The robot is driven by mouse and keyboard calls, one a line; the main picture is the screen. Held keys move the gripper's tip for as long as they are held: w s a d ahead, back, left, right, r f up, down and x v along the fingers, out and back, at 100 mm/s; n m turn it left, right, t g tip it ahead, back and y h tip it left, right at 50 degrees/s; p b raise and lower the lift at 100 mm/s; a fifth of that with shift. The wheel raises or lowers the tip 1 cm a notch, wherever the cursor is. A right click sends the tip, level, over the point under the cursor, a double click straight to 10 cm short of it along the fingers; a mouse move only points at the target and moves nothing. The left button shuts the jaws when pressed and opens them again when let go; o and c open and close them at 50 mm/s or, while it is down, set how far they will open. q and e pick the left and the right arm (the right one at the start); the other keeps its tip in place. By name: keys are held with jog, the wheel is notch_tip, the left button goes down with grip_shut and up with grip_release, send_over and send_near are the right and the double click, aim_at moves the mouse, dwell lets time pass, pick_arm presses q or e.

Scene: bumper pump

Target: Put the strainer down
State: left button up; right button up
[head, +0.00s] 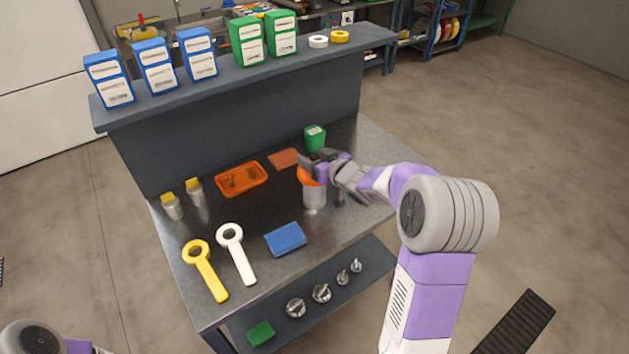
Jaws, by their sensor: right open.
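An orange piece (309,177), which looks like the strainer, sits at the mouth of a grey metal cup (314,198) on the workbench top. My right gripper (312,165) is open right at the orange piece and partly covers it. I cannot tell whether its fingers touch the piece. My left gripper is out of view; only part of my left arm shows at the bottom left.
The metal bench top (280,212) holds an orange tray (241,180), a blue sponge-like block (286,239), a white ring-headed tool (237,254), a yellow one (205,270), and a green container (314,138). Two yellow-capped bottles stand at the left. Boxes line the shelf behind.

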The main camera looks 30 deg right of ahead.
jog(key=shift+c, duration=0.2)
grip_shut()
dwell(0.3)
